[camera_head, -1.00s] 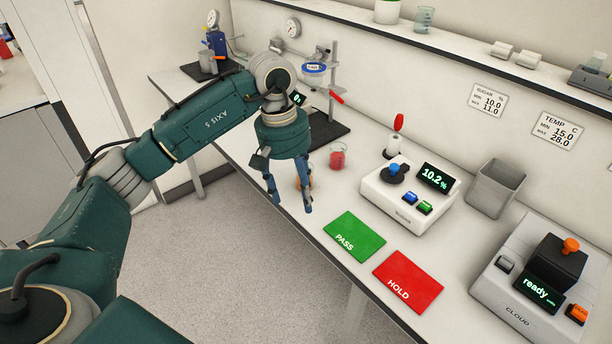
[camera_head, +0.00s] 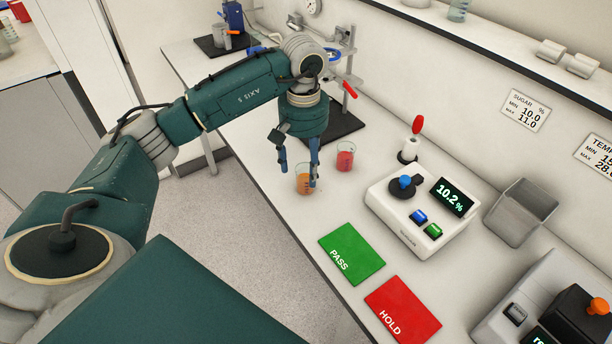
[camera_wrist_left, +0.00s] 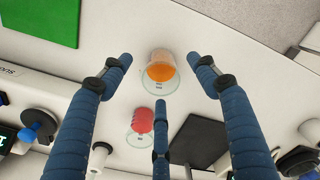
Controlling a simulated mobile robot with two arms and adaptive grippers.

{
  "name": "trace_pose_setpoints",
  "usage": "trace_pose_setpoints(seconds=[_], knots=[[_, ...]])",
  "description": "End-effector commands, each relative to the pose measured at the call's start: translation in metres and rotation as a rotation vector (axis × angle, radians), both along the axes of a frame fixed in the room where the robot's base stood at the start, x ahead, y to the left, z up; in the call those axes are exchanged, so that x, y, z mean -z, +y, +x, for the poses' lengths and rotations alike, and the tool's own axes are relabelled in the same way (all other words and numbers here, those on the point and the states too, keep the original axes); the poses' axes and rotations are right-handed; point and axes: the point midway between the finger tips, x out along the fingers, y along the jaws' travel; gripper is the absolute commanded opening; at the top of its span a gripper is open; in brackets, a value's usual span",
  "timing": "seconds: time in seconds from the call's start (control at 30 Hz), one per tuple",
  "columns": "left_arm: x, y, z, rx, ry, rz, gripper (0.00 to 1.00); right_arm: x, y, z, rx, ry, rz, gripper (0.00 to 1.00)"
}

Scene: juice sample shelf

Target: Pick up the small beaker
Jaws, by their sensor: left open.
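Two small glass beakers stand upright on the white bench. One holds orange liquid (camera_head: 304,186) and also shows in the left wrist view (camera_wrist_left: 162,74). The other holds red liquid (camera_head: 345,158), a little farther back, and shows in the left wrist view (camera_wrist_left: 143,124). My left gripper (camera_head: 299,172) is open, fingers pointing down, at the orange beaker. In the left wrist view, its fingers (camera_wrist_left: 159,72) spread on both sides of the orange beaker, with no grip on it. I cannot tell whether a finger touches the glass. My right gripper is out of view.
A green PASS mat (camera_head: 352,253) and a red HOLD mat (camera_head: 402,309) lie nearer on the bench. A meter reading 10.2% (camera_head: 420,212) and a grey bin (camera_head: 520,212) stand to the right. A dark plate and stand (camera_head: 340,122) are behind the beakers.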

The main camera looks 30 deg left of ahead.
Motion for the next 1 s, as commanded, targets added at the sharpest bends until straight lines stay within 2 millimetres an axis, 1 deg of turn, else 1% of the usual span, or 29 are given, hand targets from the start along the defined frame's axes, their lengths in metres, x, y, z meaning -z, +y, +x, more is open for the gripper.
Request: trace_pose_setpoints(seconds=[0.03,0.07,0.17,0.27,0.37,0.4,0.5,0.6,0.77,0.8,0.87,1.0], knots=[[0.004,-0.001,0.000,0.001,0.001,0.000,0.60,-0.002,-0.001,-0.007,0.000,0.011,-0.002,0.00],[0.006,0.000,0.000,0.001,0.001,0.000,0.60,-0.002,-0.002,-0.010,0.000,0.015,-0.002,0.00],[0.012,0.000,0.001,0.001,0.001,0.000,0.60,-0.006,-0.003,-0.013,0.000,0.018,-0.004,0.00],[0.023,0.001,0.002,0.000,0.004,-0.001,0.60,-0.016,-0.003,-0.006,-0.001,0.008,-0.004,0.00],[0.039,0.002,0.004,0.000,0.005,-0.002,0.60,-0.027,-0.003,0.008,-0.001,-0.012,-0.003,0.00],[0.046,0.001,0.004,0.000,0.004,-0.001,0.60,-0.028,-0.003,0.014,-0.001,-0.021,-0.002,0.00],[0.056,0.002,0.004,0.001,0.002,-0.001,0.60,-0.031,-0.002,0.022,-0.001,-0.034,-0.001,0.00],[0.061,0.002,0.005,0.001,-0.001,0.000,0.60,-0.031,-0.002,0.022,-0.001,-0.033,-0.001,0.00],[0.061,0.002,0.005,0.001,-0.002,0.000,0.60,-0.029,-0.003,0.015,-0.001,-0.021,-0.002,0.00],[0.061,0.002,0.005,0.001,-0.002,0.000,0.56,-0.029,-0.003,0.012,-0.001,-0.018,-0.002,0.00],[0.061,0.002,0.005,0.001,-0.001,0.000,0.44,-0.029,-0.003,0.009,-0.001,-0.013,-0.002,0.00],[0.061,0.002,0.005,0.001,-0.001,0.000,0.17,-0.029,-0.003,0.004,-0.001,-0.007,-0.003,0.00]])
